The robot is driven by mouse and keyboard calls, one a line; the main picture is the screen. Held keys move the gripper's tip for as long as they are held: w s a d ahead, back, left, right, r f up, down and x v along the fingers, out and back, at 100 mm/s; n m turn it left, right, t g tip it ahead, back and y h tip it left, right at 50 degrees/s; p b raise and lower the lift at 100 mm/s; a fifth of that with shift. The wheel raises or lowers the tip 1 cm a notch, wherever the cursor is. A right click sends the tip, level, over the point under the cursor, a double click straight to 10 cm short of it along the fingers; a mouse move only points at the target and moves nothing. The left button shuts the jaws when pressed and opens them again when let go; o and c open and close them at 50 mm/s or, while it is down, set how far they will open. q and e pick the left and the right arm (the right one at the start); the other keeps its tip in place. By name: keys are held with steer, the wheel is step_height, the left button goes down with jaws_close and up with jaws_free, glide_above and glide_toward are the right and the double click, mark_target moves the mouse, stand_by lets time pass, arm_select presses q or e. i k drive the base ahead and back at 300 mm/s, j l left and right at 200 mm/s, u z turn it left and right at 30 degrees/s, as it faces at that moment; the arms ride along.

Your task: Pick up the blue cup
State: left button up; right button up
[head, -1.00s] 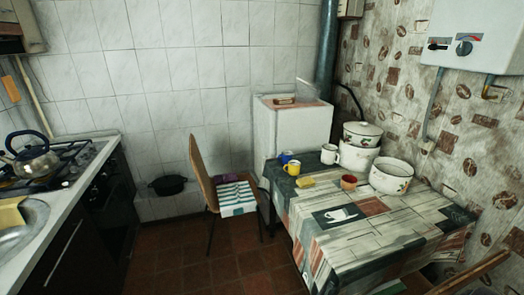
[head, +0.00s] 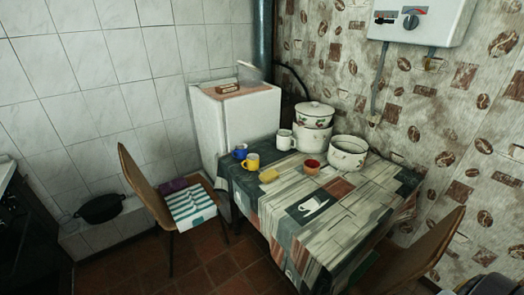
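The blue cup (head: 240,152) stands at the far left corner of the table (head: 275,225), in the head view. A yellow cup (head: 252,161) stands just in front of it and to its right. It covers a small part of the blue cup or nearly touches it; I cannot tell which. Neither of my grippers is in the picture.
A white mug (head: 285,140), a yellow sponge-like block (head: 268,175), a red cup (head: 311,167) and white pots (head: 347,155) share the table. Chairs stand at its left (head: 150,195) and front right (head: 425,245). Open floor (head: 215,270) lies at the front left.

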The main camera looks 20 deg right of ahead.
mark_target(240, 152)
steer(key=i+j+z, duration=0.15)
steer(key=z, duration=0.3)
steer(key=i+j+z, duration=0.25)
steer(key=z, duration=0.2)
steer(key=i+j+z, duration=0.25)
steer(key=z, duration=0.2)
steer(key=i+j+z, duration=0.2)
steer(key=j+z, duration=0.25)
